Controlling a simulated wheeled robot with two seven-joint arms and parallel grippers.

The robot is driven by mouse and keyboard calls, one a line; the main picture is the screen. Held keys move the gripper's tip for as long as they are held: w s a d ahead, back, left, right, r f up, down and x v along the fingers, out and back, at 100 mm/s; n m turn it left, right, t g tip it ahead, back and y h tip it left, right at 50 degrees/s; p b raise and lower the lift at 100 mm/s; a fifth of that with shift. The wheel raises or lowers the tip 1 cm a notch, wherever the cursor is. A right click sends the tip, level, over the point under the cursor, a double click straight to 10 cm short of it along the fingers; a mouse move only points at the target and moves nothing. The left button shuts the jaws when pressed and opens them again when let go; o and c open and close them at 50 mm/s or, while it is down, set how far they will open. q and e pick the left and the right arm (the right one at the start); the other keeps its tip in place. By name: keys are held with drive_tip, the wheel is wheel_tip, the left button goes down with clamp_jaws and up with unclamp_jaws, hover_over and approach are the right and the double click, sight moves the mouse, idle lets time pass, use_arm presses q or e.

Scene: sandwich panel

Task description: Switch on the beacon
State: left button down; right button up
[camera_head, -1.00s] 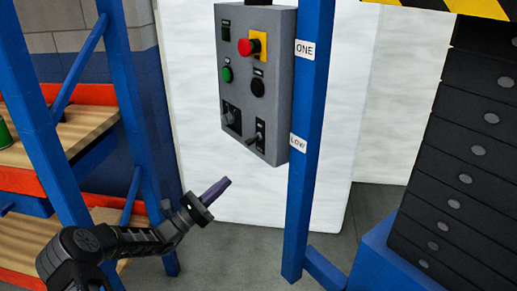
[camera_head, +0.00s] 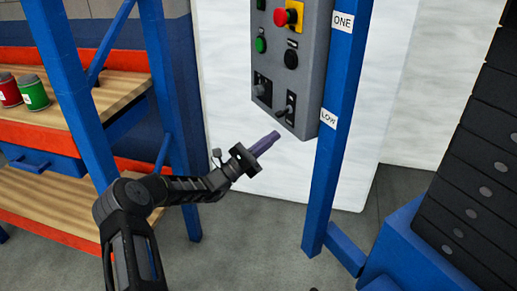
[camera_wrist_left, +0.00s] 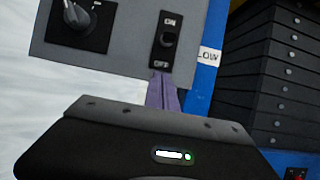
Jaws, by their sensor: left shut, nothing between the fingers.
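A grey control panel (camera_head: 296,75) hangs on a blue post. Low on its right is a toggle switch (camera_head: 286,108), marked ON above and OFF below in the left wrist view (camera_wrist_left: 168,40). I cannot tell which way its lever is set. A rotary knob (camera_head: 261,91) sits to its left and also shows in the left wrist view (camera_wrist_left: 76,16). No label naming the beacon can be read. My left gripper (camera_head: 270,141), with purple fingers, is shut and empty just below the panel's lower edge, apart from the switch. My right gripper is out of view.
Above the switches are a red mushroom button (camera_head: 283,17), a green button (camera_head: 261,45) and a black button (camera_head: 291,59). The blue post (camera_head: 337,120) stands right of the panel. A wooden shelf (camera_head: 115,92) with cans is at left, dark drawers (camera_head: 470,190) at right.

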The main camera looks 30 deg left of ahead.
sight(282, 113)
use_arm(q)
drive_tip(key=shift+x, duration=1)
drive_tip(key=shift+s+a+r+p, duration=0.1)
drive_tip(key=shift+s+r, duration=0.05)
drive_tip(key=shift+r, duration=0.45)
drive_tip(key=shift+s+a+r+p, duration=0.1)
drive_tip(key=shift+s+r, duration=0.05)
drive_tip(key=shift+r, duration=0.5)
drive_tip(key=shift+s+a+r+p, duration=0.1)
drive_tip(key=shift+s+r, duration=0.1)
drive_tip(key=shift+r, duration=0.4)
